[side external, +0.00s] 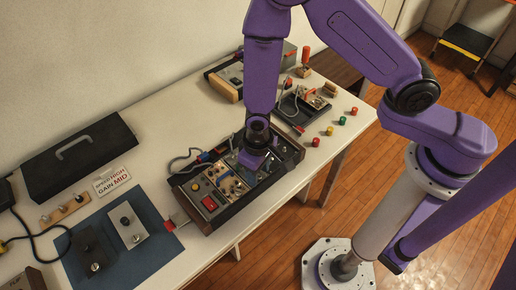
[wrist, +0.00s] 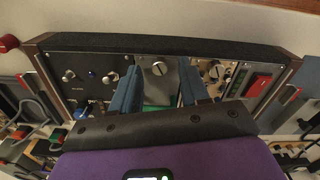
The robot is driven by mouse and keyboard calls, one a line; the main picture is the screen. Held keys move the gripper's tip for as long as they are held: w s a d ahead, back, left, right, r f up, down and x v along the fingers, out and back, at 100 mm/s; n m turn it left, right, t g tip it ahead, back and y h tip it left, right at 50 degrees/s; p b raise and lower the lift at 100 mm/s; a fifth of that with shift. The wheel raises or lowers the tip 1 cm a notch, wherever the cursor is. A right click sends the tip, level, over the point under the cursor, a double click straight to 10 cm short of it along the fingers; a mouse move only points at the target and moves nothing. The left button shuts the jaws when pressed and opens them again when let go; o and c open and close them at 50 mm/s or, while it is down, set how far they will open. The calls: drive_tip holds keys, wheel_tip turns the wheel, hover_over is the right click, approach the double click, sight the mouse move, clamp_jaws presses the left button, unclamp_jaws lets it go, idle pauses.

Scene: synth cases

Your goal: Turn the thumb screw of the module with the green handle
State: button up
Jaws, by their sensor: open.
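My gripper (wrist: 159,66) is open, its two blue fingers apart over the rack case (wrist: 160,41). Between the fingers in the wrist view is a pale grey module (wrist: 157,88) with a round slotted thumb screw (wrist: 160,68) near its upper edge. A green strip (wrist: 158,108), which looks like the green handle, shows at its lower edge, partly hidden by my gripper. The fingers stand on either side of the screw; I cannot tell how high above it they are. In the side view my gripper (side external: 255,155) is over the case (side external: 208,222), hiding this module.
A module with a red switch (wrist: 260,85) is right of my gripper, and one with several knobs (wrist: 92,75) is left. In the side view, a black box (side external: 70,155), a blue mat (side external: 150,215), a sign (side external: 111,181) and loose coloured knobs (side external: 330,130) lie around the case.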

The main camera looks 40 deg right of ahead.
sight(261, 175)
wheel_tip(261, 175, up, 17)
idle(0.8)
drive_tip(key=s+d+r+n, duration=0.3)
drive_tip(key=s+d+n, duration=0.2)
drive_tip(key=s+d, duration=0.3)
drive_tip(key=s+d+r+n, duration=0.4)
drive_tip(key=s+d, duration=0.3)
drive_tip(key=d, duration=0.3)
drive_tip(key=shift+s+n, duration=0.4)
